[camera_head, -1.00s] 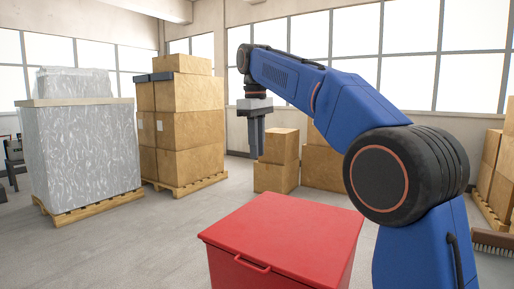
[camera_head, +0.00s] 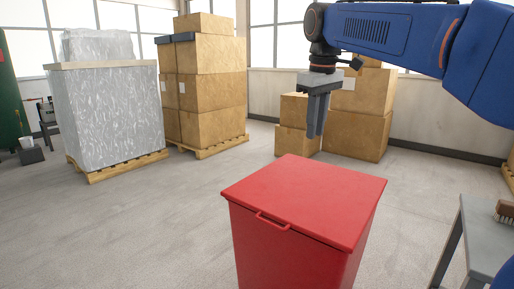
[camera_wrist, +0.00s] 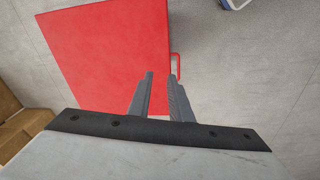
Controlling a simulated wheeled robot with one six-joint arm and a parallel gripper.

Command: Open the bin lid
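The red bin (camera_head: 286,250) stands on the floor in front of me. Its flat red lid (camera_head: 305,196) is closed, with a small loop handle (camera_head: 272,222) at the front edge. In the wrist view the lid (camera_wrist: 105,50) fills the upper left, and the handle (camera_wrist: 177,66) sticks out at its right edge. My gripper (camera_head: 315,135) points down above and behind the lid in the head view, apart from it. In the wrist view the gripper fingers (camera_wrist: 161,76) have a gap between them and hold nothing; the right fingertip overlaps the view near the handle.
Stacked cartons (camera_head: 210,95) and a wrapped pallet load (camera_head: 108,115) stand at the back left. More cartons (camera_head: 357,120) stand behind the bin. A grey table (camera_head: 485,235) with a brush (camera_head: 505,211) is at the right. The floor left of the bin is clear.

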